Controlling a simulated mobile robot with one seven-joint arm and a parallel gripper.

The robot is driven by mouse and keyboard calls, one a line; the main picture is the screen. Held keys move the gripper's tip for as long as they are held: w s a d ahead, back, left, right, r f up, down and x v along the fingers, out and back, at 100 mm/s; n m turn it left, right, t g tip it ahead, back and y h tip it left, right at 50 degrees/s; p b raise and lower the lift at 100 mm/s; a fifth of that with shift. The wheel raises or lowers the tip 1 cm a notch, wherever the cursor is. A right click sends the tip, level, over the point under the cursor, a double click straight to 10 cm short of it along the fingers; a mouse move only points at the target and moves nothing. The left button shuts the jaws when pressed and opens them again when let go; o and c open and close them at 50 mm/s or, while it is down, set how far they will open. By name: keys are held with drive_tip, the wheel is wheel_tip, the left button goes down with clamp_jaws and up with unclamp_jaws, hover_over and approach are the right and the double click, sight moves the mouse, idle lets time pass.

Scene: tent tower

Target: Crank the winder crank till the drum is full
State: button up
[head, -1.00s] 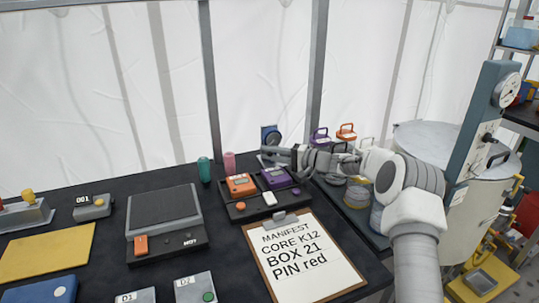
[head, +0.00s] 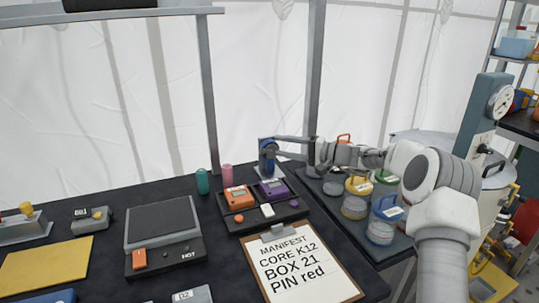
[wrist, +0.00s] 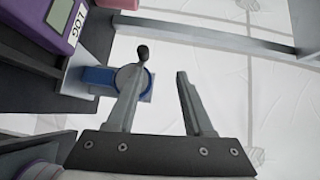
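The winder (head: 267,158) is a small blue unit at the back edge of the black table. In the wrist view the winder (wrist: 98,78) shows a blue body with a round grey drum face and a crank with a dark knob (wrist: 142,54). How full the drum is cannot be made out. My gripper (head: 279,145) is at the winder, reaching in from the right. In the wrist view its two fingers (wrist: 157,74) are spread with a clear gap between them. The knob shows beside the left fingertip, not clasped; whether they touch is unclear.
An orange device (head: 239,197) and a purple device (head: 273,188) sit on a dark tray just in front of the winder. Lidded jars (head: 381,222) stand under my arm at right. A manifest clipboard (head: 303,265) lies in front. A pink cylinder (head: 227,175) stands left.

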drive_tip(key=s+d+r, duration=0.2)
drive_tip(key=d+r, duration=0.1)
drive_tip(key=d, duration=0.2)
drive_tip(key=shift+d+r, duration=0.35)
drive_tip(key=shift+s+f, duration=0.1)
